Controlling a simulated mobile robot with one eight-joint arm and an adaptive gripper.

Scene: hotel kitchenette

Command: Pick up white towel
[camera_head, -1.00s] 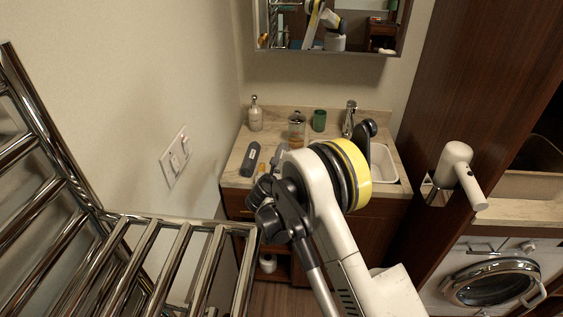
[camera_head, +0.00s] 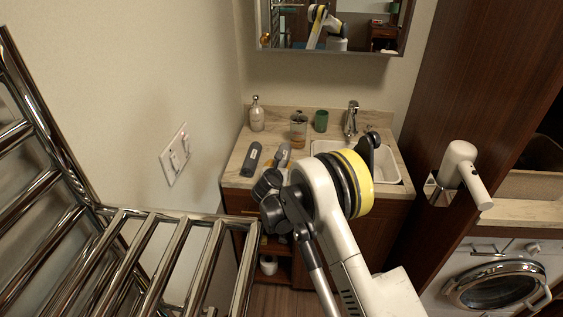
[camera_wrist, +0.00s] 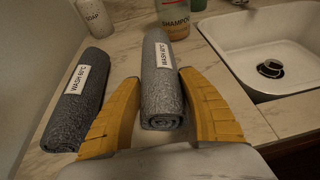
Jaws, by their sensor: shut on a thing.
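No white towel shows clearly. A grey rolled towel with a white label (camera_wrist: 162,80) lies on the counter, its near end between the two yellow fingers of my gripper (camera_wrist: 162,108) in the wrist view. My gripper is shut on this roll, with a finger along each side. The roll also shows in the head view (camera_head: 282,156), partly hidden by my arm. A second grey roll (camera_wrist: 77,100) with a "wash" label lies to the left, just beyond the left finger; the head view shows it too (camera_head: 250,160). My gripper is mostly hidden in the head view.
A shampoo bottle (camera_wrist: 174,18) stands right behind the held roll. A soap bottle (camera_wrist: 95,15) stands behind the left roll. The white sink (camera_wrist: 265,45) is to the right. A green cup (camera_head: 321,121) stands at the back. A chrome rack (camera_head: 150,255) fills the lower left.

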